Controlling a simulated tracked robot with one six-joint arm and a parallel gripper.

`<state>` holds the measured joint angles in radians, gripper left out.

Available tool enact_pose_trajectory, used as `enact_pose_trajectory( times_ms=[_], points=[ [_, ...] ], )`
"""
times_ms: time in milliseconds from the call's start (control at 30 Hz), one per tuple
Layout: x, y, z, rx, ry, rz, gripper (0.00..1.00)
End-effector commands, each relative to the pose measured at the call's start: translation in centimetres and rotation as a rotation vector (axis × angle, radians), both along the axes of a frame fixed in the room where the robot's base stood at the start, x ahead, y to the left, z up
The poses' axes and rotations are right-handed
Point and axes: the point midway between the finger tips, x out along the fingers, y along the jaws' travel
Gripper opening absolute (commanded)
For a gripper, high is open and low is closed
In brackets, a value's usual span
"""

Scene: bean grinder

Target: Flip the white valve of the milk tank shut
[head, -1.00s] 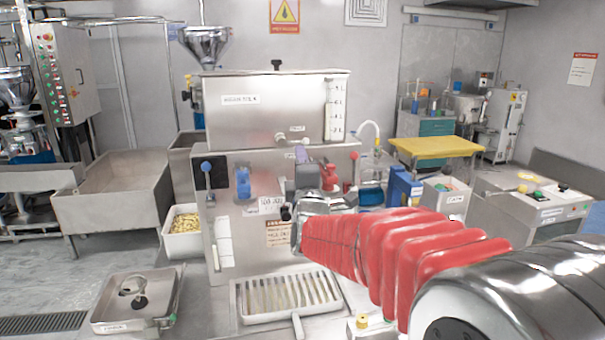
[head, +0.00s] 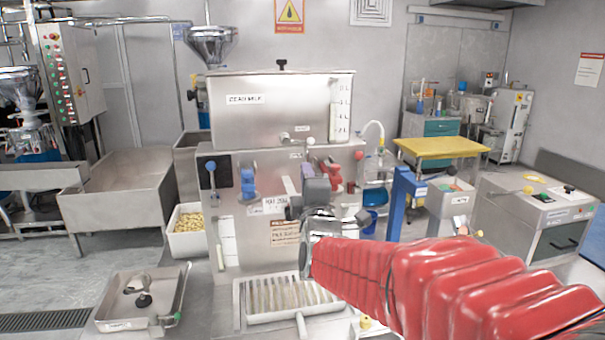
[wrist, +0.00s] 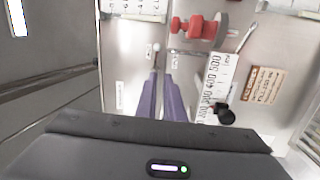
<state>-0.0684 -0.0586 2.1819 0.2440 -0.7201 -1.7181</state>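The milk tank (head: 285,105) is a steel box labelled as milk on top of the steel grinder machine. Its white valve, a small lever with a white knob (head: 285,136), sits at the tank's lower front; in the wrist view the white-knobbed lever (wrist: 156,47) lies just beyond my fingertips. My gripper (head: 308,168) is in front of the machine, below the valve, and my arm hides part of the panel. In the wrist view my two purple fingers (wrist: 161,76) stand a narrow gap apart with nothing clearly held. Whether they touch the lever cannot be told.
A red valve (head: 334,172) is right of my fingers and a blue one (head: 247,182) left. A black knob (wrist: 224,115) shows in the wrist view. A drip tray (head: 240,300) lies below; a steel pan (head: 120,312) is at front left. A yellow-topped table (head: 445,147) stands behind right.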

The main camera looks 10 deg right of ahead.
Motion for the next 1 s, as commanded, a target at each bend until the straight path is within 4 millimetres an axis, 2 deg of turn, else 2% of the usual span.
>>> enact_pose_trajectory(
  times_ms=[167, 467, 767, 1000],
  points=[
    [-1.9, 0.5, -1.3, 0.156, 0.102, 0.052, 0.0],
    [-7.6, 1.4, -5.6, 0.519, 0.359, 0.082, 0.0],
    [-15.2, 1.6, -10.5, 0.869, 0.606, -0.028, 0.0],
    [-22.7, 1.1, -14.4, 1.128, 0.771, -0.216, 0.0]
  ],
)
